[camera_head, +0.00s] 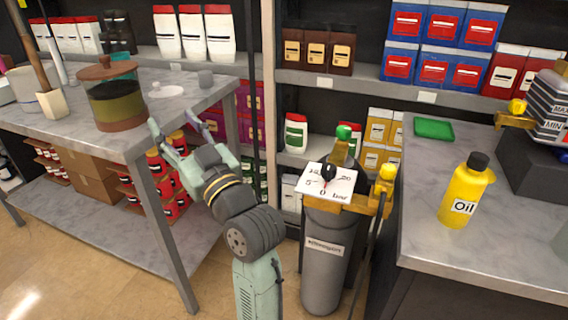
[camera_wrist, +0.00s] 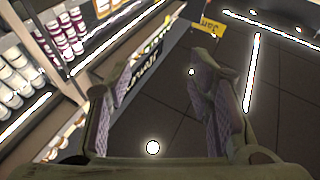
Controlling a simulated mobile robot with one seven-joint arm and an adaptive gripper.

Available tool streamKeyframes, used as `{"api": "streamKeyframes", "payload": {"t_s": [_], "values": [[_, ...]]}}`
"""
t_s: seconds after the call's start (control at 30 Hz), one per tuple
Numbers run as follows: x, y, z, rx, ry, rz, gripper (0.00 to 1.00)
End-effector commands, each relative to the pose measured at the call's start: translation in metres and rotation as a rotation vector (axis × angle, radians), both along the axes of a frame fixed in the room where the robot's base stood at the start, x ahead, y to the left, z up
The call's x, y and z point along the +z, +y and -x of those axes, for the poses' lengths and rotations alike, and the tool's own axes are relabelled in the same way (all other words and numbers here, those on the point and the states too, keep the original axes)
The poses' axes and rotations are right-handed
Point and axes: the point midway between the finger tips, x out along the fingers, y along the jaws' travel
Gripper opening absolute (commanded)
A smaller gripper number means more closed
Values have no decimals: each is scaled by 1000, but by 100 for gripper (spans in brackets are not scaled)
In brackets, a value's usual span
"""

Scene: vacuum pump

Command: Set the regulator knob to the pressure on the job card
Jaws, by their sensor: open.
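The regulator knob (camera_head: 328,172) is black, with a small red mark at its lower side, on the white dial plate (camera_head: 341,184) marked with numbers and "bar". The plate sits above a grey nitrogen cylinder (camera_head: 323,262) with a green-topped valve (camera_head: 344,133). The exact setting is too small to read. My gripper (camera_head: 174,126) is open and empty, left of the dial and above the left table's edge, apart from the knob. Its two fingers also show in the wrist view (camera_wrist: 158,68), with nothing between them. I cannot make out a job card in either view.
The left table (camera_head: 150,105) bears a glass jar (camera_head: 113,97). The right bench (camera_head: 440,235) holds a yellow oil bottle (camera_head: 465,193), a green tray (camera_head: 434,128) and a pump (camera_head: 545,110). Stocked shelves (camera_head: 345,80) stand behind. A yellow-knobbed fitting (camera_head: 386,177) is close right of the dial.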

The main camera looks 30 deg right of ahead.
Motion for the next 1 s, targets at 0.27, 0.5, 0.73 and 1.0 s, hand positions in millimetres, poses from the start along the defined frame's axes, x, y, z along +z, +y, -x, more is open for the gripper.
{"api": "streamKeyframes", "payload": {"t_s": [0.27,0.5,0.73,1.0], "values": [[-91,-210,103,-302,276,-26,48],[-128,-267,182,-399,373,-56,48],[-132,-275,179,-408,387,-60,48],[-130,-284,128,-407,386,-60,48]]}}
